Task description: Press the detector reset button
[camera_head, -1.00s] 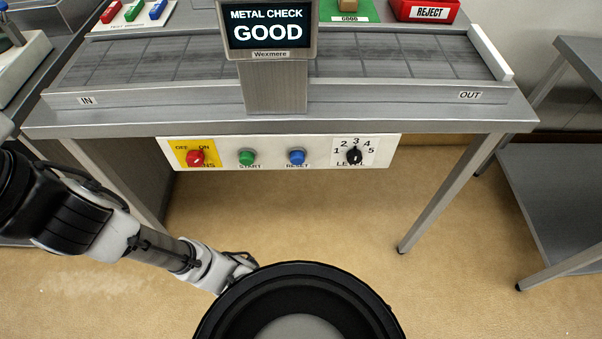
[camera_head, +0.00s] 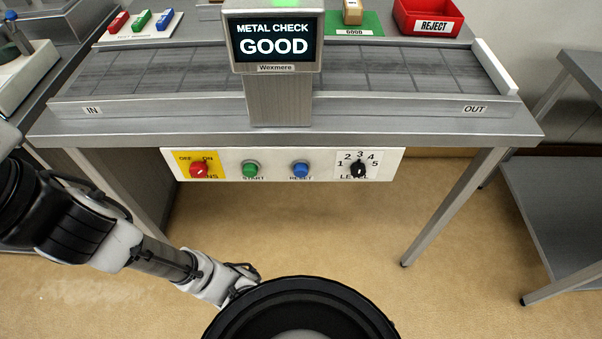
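The blue reset button (camera_head: 300,170) is on the white control panel (camera_head: 225,169) under the front edge of the conveyor table, above a RESET label. Left of it is the green START button (camera_head: 250,170); right of it is the black LEVEL knob (camera_head: 358,169). The display (camera_head: 274,42) above reads METAL CHECK GOOD. My arm comes in from the left and reaches down, below and left of the panel, apart from the button. My gripper's end is hidden behind the round black part of my own body, so its fingers cannot be made out.
A red OFF/ON switch (camera_head: 199,170) sits on the panel's yellow plate. The conveyor table (camera_head: 400,126) holds a red REJECT bin (camera_head: 428,17) and a green GOOD mat (camera_head: 368,23). A side table (camera_head: 565,215) stands at the right. The floor below the panel is clear.

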